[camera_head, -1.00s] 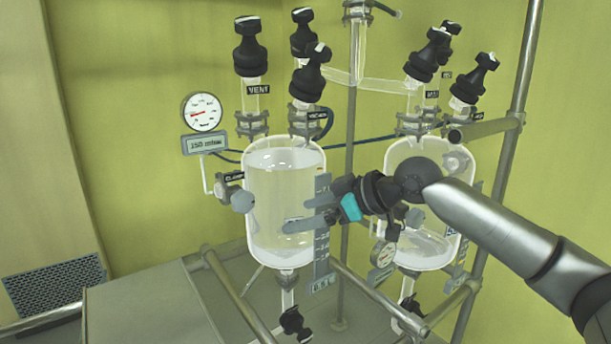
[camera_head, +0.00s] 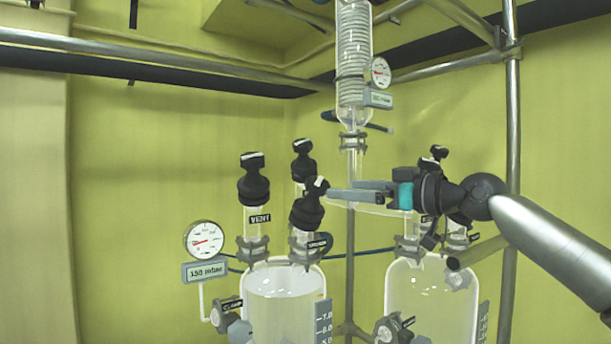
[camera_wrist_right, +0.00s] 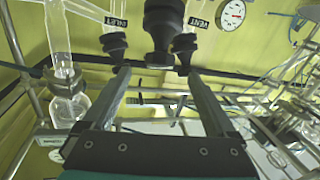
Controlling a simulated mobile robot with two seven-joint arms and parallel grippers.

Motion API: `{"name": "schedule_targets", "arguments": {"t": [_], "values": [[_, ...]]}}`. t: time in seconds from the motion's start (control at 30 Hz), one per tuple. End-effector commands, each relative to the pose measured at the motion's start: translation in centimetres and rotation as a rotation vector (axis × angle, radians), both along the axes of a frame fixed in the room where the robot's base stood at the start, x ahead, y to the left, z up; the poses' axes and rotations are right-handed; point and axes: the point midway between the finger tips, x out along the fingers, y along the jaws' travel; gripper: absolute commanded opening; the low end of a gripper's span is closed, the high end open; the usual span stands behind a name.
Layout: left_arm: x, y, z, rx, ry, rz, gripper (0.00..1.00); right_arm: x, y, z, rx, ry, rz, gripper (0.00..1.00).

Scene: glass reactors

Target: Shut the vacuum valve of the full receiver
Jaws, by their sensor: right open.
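The full receiver (camera_head: 285,300) is the left glass vessel, with clear liquid inside. Its vacuum valve (camera_head: 308,205) is the front black knob on top, above a partly hidden label. In the right wrist view this knob (camera_wrist_right: 160,25) hangs dark and centred, beyond the fingertips. My right gripper (camera_head: 331,192) is open and empty, just right of the knob at about its height. Both fingers also show in the right wrist view (camera_wrist_right: 158,75), spread apart with nothing between their pads. Contact with the knob cannot be told. My left gripper is not in view.
The VENT valve (camera_head: 253,180) and another valve (camera_head: 302,160) stand close behind. A gauge (camera_head: 203,240) with a 150 mbar display is at the left. The right receiver (camera_head: 430,300), its valves and a condenser (camera_head: 354,60) are near my arm. A metal pole (camera_head: 511,130) stands right.

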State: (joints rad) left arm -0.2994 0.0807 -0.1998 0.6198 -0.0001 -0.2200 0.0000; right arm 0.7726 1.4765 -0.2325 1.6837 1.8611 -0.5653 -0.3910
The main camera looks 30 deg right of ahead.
Motion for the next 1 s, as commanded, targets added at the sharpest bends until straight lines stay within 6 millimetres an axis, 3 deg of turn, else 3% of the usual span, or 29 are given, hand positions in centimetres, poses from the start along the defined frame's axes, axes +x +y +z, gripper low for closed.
{"name": "schedule_targets", "arguments": {"t": [0.1,0.5,0.73,1.0], "values": [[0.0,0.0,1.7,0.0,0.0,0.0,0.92,1.3,0.5,0.5,0.003,-0.002,0.002,0.92],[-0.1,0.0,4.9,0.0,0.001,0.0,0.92,7.0,2.5,0.4,0.003,-0.002,0.002,0.92],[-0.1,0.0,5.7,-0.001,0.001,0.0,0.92,9.9,3.3,0.2,0.002,0.0,0.002,0.92],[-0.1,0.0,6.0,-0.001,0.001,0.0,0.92,11.2,3.8,0.0,-0.001,0.001,0.001,0.92]]}}
